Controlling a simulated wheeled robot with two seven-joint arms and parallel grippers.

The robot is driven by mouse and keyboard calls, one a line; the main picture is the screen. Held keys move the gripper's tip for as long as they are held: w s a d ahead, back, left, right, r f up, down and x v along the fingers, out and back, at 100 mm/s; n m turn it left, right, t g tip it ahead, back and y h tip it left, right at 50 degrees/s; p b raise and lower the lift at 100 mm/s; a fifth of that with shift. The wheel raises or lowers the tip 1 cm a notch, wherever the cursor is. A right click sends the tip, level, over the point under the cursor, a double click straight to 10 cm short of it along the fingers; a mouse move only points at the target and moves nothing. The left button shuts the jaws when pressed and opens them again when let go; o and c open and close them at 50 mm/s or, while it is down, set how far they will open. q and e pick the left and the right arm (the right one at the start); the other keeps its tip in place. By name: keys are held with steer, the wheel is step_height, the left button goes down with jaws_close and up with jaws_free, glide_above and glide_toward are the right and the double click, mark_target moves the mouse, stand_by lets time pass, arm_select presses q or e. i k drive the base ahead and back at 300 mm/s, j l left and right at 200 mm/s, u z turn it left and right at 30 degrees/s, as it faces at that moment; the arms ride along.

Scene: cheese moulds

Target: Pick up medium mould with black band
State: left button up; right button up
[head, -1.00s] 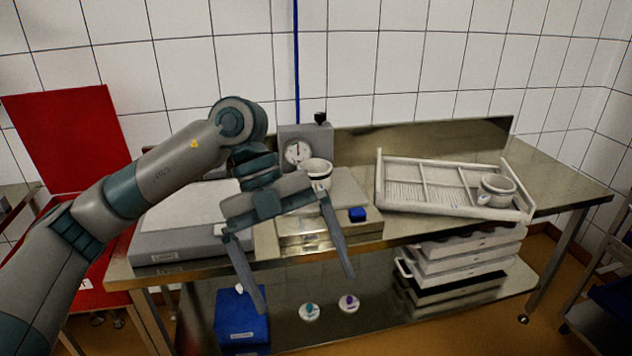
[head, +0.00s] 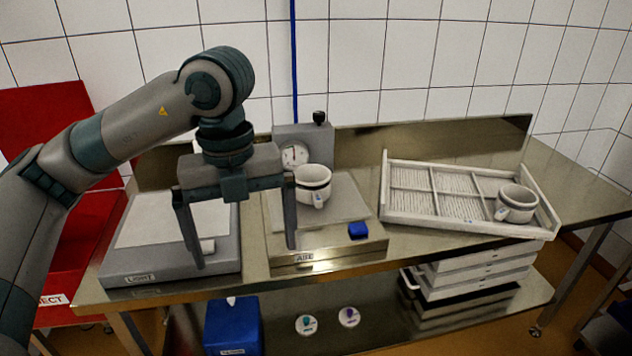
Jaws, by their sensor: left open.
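A white mould with a black band (head: 313,184) stands upright on the scale's plate (head: 345,203). Another white mould (head: 516,204) sits in the right end of the white tray; a dark line shows near its rim. My left gripper (head: 243,257) is open, fingers pointing down, left of the mould on the scale. Its right finger is close to that mould in the picture; whether they touch I cannot tell. A small whitish piece (head: 207,245) shows by the left finger, on or above the grey slab. My right gripper is out of view.
A white divided tray (head: 430,222) is at right, the grey slab (head: 150,265) at left. A blue box (head: 232,325) is below.

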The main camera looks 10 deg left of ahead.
mark_target(313, 180)
steer(key=i, duration=1.5)
